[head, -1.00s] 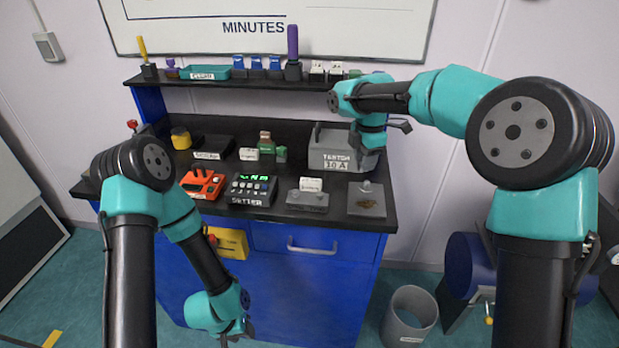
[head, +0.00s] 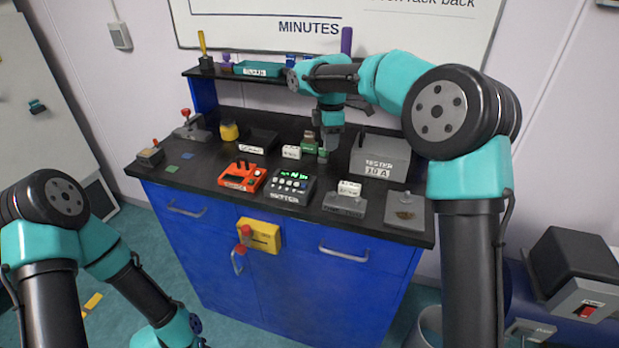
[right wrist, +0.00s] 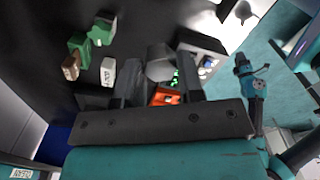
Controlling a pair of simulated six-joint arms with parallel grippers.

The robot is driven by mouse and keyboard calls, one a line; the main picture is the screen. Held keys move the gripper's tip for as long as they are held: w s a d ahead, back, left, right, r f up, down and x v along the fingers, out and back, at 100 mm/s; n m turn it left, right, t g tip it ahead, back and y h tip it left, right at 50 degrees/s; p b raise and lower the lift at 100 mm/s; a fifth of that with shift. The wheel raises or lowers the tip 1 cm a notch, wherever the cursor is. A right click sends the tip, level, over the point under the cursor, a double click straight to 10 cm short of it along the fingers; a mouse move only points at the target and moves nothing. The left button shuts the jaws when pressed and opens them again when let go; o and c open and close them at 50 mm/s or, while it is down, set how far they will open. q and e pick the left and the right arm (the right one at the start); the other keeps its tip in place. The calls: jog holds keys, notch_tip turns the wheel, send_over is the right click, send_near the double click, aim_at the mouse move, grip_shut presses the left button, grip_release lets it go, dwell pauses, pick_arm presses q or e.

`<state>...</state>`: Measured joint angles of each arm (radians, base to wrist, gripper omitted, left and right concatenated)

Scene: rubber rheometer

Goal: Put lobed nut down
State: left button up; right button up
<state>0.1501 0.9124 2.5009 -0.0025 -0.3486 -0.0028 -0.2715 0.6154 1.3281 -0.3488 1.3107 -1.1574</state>
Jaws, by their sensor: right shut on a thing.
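My right gripper (head: 331,148) points down over the back middle of the black bench, beside the green blocks and left of the grey tester. In the right wrist view my right gripper (right wrist: 160,88) is shut on a grey rounded piece, which I take to be the lobed nut (right wrist: 160,65). Its lobes are not clear there, and the fingers hide its sides. In the head view I cannot make the nut out. My left gripper (head: 197,324) hangs low at the bottom edge, in front of the cabinet, and its jaws are not clear.
The bench also holds the grey tester box (head: 381,158), an orange device (head: 241,177), a black keypad unit (head: 290,187), a grey labelled block (head: 345,203) and a flat grey plate (head: 405,212). Green blocks (head: 309,143) stand close to my right gripper.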

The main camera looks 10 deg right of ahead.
jog(key=shift+d, duration=0.1)
jog(key=shift+f, duration=0.2)
send_over(328, 178)
notch_tip(328, 178, down, 6)
jog(key=shift+w+r, duration=0.1)
dwell(0.3)
jog(key=shift+f, duration=1.9)
jog(key=shift+f, duration=0.1)
jog(key=o, duration=0.9)
jog(key=shift+o, duration=0.2)
